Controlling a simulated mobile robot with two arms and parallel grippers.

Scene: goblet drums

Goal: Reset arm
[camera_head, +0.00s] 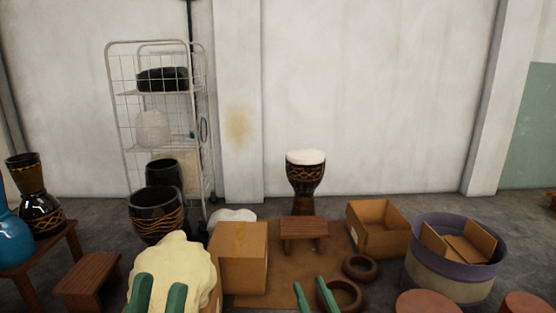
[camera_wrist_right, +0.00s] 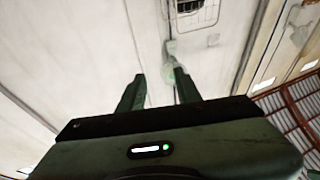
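In the head view my left gripper (camera_head: 158,297) shows at the bottom, its two green fingers apart, in front of a cream-coloured hide or cloth (camera_head: 175,265). I cannot tell whether it touches the cloth, but nothing shows between the fingers. My right gripper (camera_head: 313,295) shows at the bottom centre, near the dark rings on the floor. In the right wrist view the right gripper (camera_wrist_right: 160,88) has its fingers apart with nothing between them, and it points up towards the wall and ceiling. A goblet drum (camera_head: 305,180) with a white head stands upright behind a small wooden stool (camera_head: 304,229).
Cardboard boxes (camera_head: 240,255) and an open box (camera_head: 378,228) stand on the floor. A large purple-rimmed tub (camera_head: 450,280) is at right. Brown rings (camera_head: 360,267) lie near my right gripper. A wire shelf (camera_head: 158,110) and dark drum shells (camera_head: 157,212) stand at left.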

